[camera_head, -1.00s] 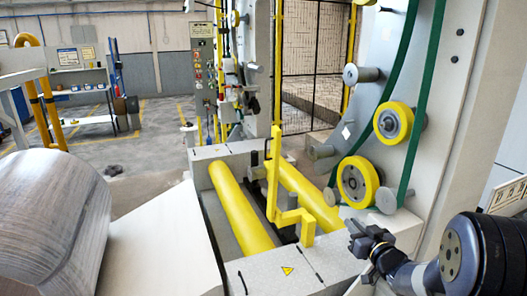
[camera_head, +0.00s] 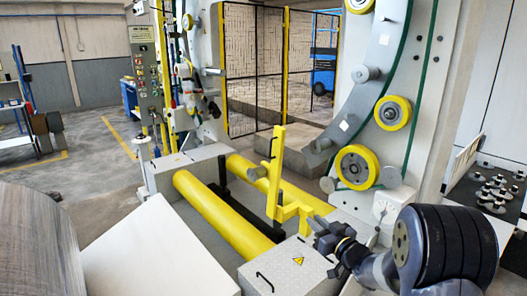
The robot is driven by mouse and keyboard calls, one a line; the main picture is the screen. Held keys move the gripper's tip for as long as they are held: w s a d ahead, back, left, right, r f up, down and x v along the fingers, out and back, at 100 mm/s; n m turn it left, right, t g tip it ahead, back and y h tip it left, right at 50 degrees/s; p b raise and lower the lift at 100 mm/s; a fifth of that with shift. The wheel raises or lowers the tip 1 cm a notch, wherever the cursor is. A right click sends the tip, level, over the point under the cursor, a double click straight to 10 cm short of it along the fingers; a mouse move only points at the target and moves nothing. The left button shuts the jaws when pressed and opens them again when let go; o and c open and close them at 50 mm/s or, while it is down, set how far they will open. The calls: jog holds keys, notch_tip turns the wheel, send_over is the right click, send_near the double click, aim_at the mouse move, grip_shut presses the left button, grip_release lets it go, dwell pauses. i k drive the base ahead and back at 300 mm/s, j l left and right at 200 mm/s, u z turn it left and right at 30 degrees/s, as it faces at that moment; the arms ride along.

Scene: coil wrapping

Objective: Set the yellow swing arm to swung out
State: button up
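The yellow swing arm (camera_head: 275,172) stands upright between the two yellow rollers, with a stepped lower part that runs right to a short upright end (camera_head: 305,218). A grey round knob sits on the left of its post. My gripper (camera_head: 316,224) is dark and comes in from the lower right. Its tip is at or just in front of the short upright end in the picture. I cannot tell whether they touch, or whether the fingers are open.
Yellow rollers (camera_head: 222,214) lie in a grey frame with a warning-marked block (camera_head: 298,262) in front. A grey panel with yellow wheels (camera_head: 356,167) and a green belt rises at right. A large wrapped coil (camera_head: 38,245) and white plate (camera_head: 150,255) are at left.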

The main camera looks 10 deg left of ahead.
aim_at(272, 172)
jog(key=i+j+z, duration=0.15)
jog(key=j, duration=0.3)
jog(key=i+j+z, duration=0.1)
jog(key=j, duration=0.35)
jog(key=i+j+z, duration=0.15)
jog(key=j, duration=0.3)
jog(key=j+z, duration=0.15)
jog(key=j, duration=0.35)
jog(key=i+j+z, duration=0.15)
jog(key=i+j, duration=0.6)
